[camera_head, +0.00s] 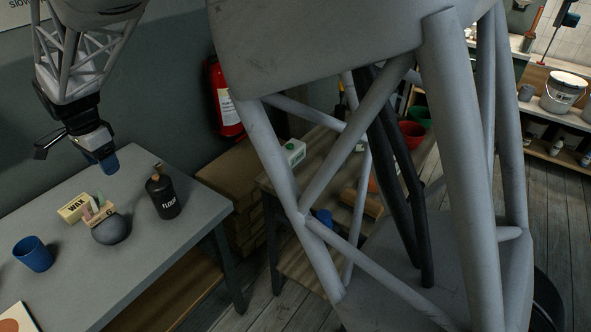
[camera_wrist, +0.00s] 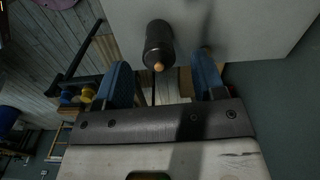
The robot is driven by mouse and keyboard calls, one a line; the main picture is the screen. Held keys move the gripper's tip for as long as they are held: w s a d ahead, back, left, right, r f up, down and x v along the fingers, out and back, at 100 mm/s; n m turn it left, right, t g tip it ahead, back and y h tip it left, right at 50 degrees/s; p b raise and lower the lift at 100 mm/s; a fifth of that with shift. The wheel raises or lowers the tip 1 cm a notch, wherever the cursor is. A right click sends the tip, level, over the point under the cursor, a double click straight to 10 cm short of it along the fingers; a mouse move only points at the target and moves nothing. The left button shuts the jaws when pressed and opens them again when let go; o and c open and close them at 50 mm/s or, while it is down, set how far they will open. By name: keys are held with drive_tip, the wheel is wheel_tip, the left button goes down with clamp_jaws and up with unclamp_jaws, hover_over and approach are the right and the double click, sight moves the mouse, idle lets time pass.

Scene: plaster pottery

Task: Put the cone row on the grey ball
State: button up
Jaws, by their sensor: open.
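The cone row (camera_head: 98,217), a small tan base with several pale coloured cones, shows right at the upper left of the grey ball (camera_head: 110,232) on the table in the head view. I cannot tell whether it rests on the ball or stands just behind it. My gripper (camera_head: 106,164) is above the table, behind and higher than both, its blue fingertips pointing down. In the wrist view my gripper (camera_wrist: 163,80) has its two blue fingers spread with nothing held between them. The cone row and ball are not clearly seen in the wrist view.
A box marked WAX (camera_head: 72,209) is left of the cone row. A dark bottle (camera_head: 164,199) stands right of the ball; it also shows beyond my fingers in the wrist view (camera_wrist: 158,38). A blue cup (camera_head: 33,256) is at left. The table's (camera_head: 150,245) front right is clear.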

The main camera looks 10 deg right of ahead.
drive_tip(key=s+d+r+n, duration=0.1)
drive_tip(key=s+d+r, duration=0.15)
drive_tip(key=d, duration=0.85)
drive_tip(key=s+d+r+n+t, duration=0.1)
drive_tip(key=s+d+r, duration=0.15)
drive_tip(key=d, duration=0.75)
drive_tip(key=s+d+r+n, duration=0.2)
drive_tip(key=d+r, duration=0.2)
drive_tip(key=d, duration=0.7)
drive_tip(key=s+d+f+n, duration=0.2)
drive_tip(key=s+d, duration=0.8)
drive_tip(key=s+d+f+n+t, duration=0.1)
drive_tip(key=s+d+f+n, duration=0.1)
drive_tip(key=s+d, duration=0.8)
drive_tip(key=shift+s+d, duration=0.25)
drive_tip(key=shift+s, duration=0.35)
